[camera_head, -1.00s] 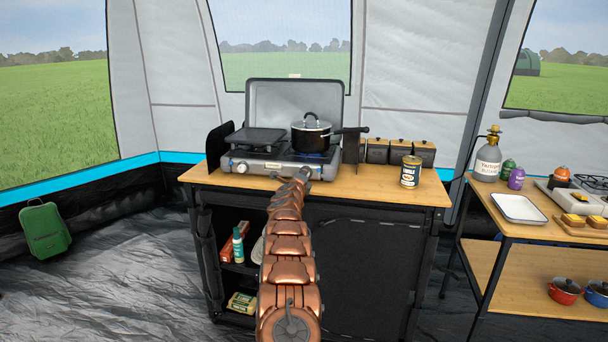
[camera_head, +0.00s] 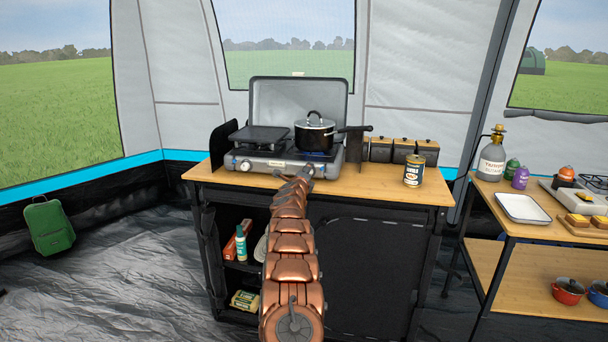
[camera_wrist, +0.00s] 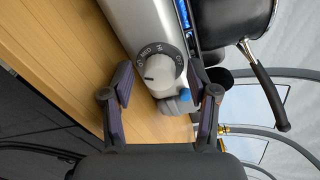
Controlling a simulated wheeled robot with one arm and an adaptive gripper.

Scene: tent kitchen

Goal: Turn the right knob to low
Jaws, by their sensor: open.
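The grey camping stove (camera_head: 275,162) stands on the wooden counter with its lid raised. Its right knob (camera_wrist: 160,71) shows in the wrist view, a pale round knob on a dark dial ring with white lettering, "MED" among it. The exact setting is too small to read surely. My gripper (camera_wrist: 162,78) is open, one dark finger on each side of the knob; I cannot tell whether they touch it. In the head view my gripper (camera_head: 306,172) is at the stove's front right, and my arm hides the right knob. The left knob (camera_head: 245,166) is in clear view.
A black pot (camera_head: 314,134) with a lid sits on the right burner, its handle (camera_head: 354,129) pointing right; blue glows beneath it. A tin can (camera_head: 413,171) stands right on the counter (camera_head: 385,188). Dark canisters (camera_head: 402,150) stand behind. Bare counter lies before the stove.

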